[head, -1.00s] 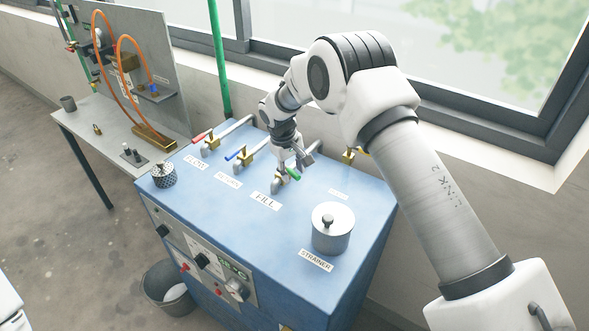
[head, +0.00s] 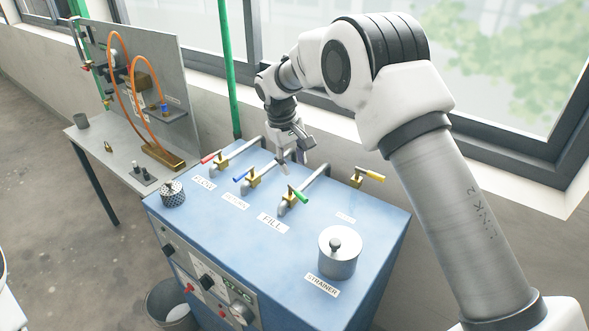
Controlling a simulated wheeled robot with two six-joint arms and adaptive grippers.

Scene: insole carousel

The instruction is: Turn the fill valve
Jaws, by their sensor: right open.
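The fill valve (head: 287,207) is a brass valve with a green lever (head: 298,195), on a pipe on top of the blue cabinet (head: 225,225). It stands behind the FILL label (head: 273,222). The green lever points down to the right. My right gripper (head: 293,166) is open and empty, above and behind the valve, apart from the lever. My left gripper does not show.
A red-lever valve (head: 211,157) and a blue-lever valve (head: 243,174) stand left of it, a yellow-lever valve (head: 369,175) right. The strainer pot (head: 339,255) stands in front right. A perforated cup (head: 173,194) sits at the left edge.

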